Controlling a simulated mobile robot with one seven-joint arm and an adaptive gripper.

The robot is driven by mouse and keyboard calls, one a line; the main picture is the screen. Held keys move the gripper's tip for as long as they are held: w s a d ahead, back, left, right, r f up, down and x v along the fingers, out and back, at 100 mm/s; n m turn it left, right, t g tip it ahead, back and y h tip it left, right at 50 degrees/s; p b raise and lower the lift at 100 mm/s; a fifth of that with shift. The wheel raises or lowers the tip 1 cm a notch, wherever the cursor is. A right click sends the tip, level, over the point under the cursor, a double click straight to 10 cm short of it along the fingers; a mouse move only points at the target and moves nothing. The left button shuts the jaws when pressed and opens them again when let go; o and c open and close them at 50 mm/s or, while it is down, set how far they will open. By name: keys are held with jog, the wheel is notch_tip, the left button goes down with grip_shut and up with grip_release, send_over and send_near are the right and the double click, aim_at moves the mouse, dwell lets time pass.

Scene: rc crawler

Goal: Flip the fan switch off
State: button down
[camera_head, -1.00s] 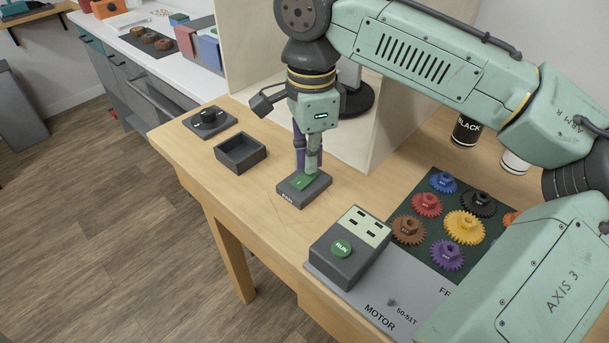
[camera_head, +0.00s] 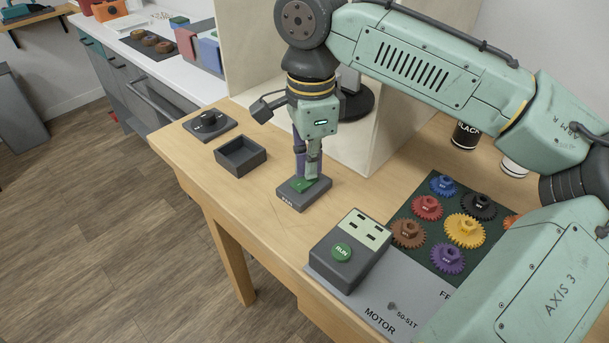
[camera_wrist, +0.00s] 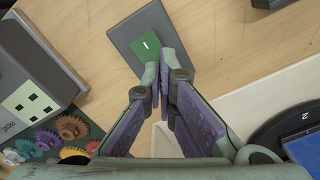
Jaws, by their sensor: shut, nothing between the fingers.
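The fan switch is a dark grey box (camera_head: 293,200) with a green rocker (camera_head: 301,187), on the wooden table near its front edge. In the wrist view the grey base (camera_wrist: 123,30) lies at the top, and the green rocker (camera_wrist: 144,46) carries a white line mark. My gripper (camera_head: 306,177) points straight down over the rocker with its fingers together and nothing between them. In the wrist view the fingertips (camera_wrist: 160,62) are at the rocker's near end. I cannot tell whether they touch it. They hide part of the rocker.
A grey box with a green RUN button (camera_head: 342,251) stands to the right, beside coloured gears (camera_head: 465,229) on a dark green mat. An empty grey tray (camera_head: 241,167) and a dark knob unit (camera_head: 209,125) lie to the left. A pale wooden panel (camera_head: 375,140) rises behind my gripper.

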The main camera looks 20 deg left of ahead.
jog(key=shift+r+p, duration=2.6)
jog(key=shift+r, duration=0.7)
